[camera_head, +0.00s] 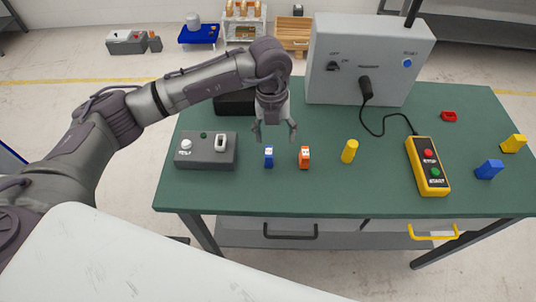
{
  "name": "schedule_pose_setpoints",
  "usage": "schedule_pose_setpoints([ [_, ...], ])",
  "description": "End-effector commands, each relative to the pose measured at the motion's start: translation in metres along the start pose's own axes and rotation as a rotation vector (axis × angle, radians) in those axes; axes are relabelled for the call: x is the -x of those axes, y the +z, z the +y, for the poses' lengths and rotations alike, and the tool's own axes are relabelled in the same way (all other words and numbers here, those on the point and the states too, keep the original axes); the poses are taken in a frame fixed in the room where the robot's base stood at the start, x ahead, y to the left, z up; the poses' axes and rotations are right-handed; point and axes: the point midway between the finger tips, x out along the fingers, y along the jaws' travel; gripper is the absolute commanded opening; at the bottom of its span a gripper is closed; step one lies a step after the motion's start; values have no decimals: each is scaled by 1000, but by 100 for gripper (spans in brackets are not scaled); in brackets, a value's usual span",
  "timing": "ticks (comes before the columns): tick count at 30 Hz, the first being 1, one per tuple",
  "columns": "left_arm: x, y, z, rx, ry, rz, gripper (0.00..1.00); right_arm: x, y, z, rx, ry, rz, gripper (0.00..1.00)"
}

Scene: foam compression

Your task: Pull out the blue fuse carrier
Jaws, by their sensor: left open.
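A small blue fuse carrier (268,157) with a pale marking stands upright on the green table, left of centre. A similar orange piece (304,157) stands just to its right. My left gripper (274,133) is open and empty, fingers pointing down. In the picture it lies just above the blue carrier, with a gap between fingertips and carrier. How high it hangs over the table is hard to tell. My right gripper is out of view.
A grey box with a switch (206,151) stands left of the carrier. A yellow cylinder (349,151) and a yellow pendant (428,167) lie to the right, its cable running to a large grey cabinet (370,60). Blue (489,169) and yellow (514,143) blocks stand near the right edge.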

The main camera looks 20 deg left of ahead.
Motion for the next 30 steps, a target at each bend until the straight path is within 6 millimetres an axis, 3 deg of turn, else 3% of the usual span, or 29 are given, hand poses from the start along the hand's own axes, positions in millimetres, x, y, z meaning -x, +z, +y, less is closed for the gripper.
schedule_pose_setpoints([
  [4,5,10,16,31,69,-27,70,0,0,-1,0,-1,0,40],
  [17,3,10,16,30,71,-26,70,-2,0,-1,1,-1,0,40],
  [23,-11,10,17,30,71,-25,70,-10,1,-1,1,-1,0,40],
  [30,-44,10,19,29,71,-24,70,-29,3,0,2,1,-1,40],
])
